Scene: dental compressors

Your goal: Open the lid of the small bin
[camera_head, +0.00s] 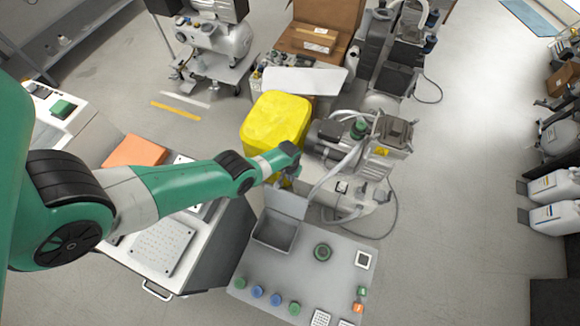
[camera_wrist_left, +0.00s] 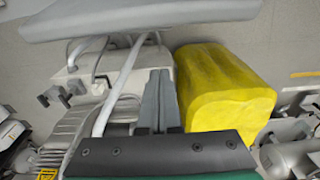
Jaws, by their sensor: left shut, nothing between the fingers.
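The small grey bin (camera_head: 275,232) stands on the light grey tabletop, and its inside shows from above. Its pale lid (camera_head: 287,202) stands raised at the bin's far edge. My left gripper (camera_head: 289,178) is just beyond and above the lid, between the yellow bag and the compressor; whether it touches the lid cannot be told. In the left wrist view its two grey fingers (camera_wrist_left: 158,100) are together and hold nothing. A pale grey panel across the top of that view (camera_wrist_left: 140,18) looks like the lid. My right gripper is not in view.
A yellow bag (camera_head: 273,122) is close behind my left gripper. A compressor with hoses (camera_head: 345,160) stands to its right.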

